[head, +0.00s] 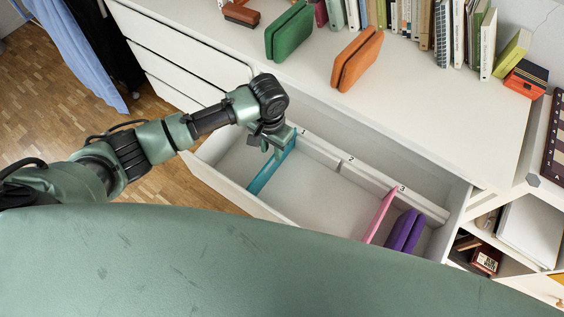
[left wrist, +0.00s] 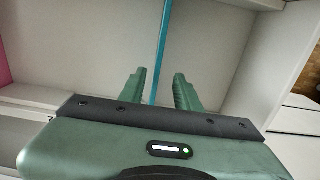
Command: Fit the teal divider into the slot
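The teal divider (head: 270,172) stands crosswise in the left part of the open drawer (head: 318,196), its far end by the back rail at the label 1. In the left wrist view the teal divider (left wrist: 162,45) is a thin strip running down to between my fingers. My left gripper (head: 273,145) is over the divider, near its far end. Its fingers (left wrist: 160,88) are apart, with gaps on both sides of the divider. Whether the divider's end sits in a slot is hidden by the gripper. My right gripper is not in view.
The back rail (head: 372,180) carries labels 1, 2 and 3. A pink divider (head: 378,217) stands near 3, with a purple object (head: 404,231) right of it. The drawer's middle is empty. Green (head: 289,33) and orange (head: 357,59) objects and books stand on the top.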

